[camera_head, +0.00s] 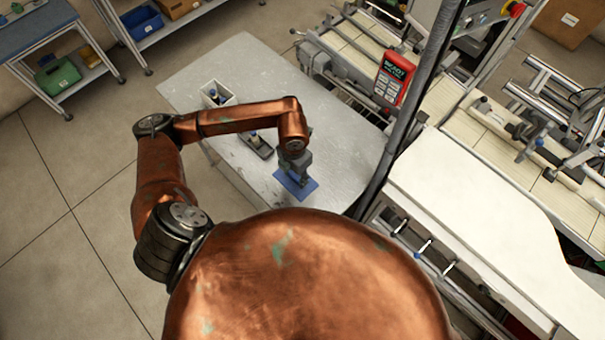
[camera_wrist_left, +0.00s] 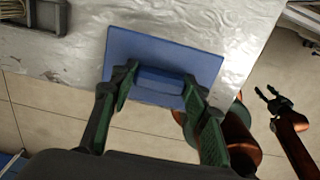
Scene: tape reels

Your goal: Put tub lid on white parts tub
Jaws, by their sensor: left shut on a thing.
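The tub lid (camera_head: 307,187) is a flat blue plate with a raised block handle, near the front edge of the grey table. In the left wrist view the lid (camera_wrist_left: 185,55) partly overhangs the table edge. My left gripper (camera_head: 295,178) is shut on the handle, with a finger at each end of it. I cannot tell whether the lid touches the table. The white parts tub (camera_head: 229,101) stands at the table's left side, open at the top, with dark and blue contents. My right gripper (camera_wrist_left: 267,93) shows small in the left wrist view, fingers apart and empty.
A dark tray (camera_head: 265,152) with a small upright item lies between the tub and the lid. The grey table (camera_head: 240,65) is bare at the back.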

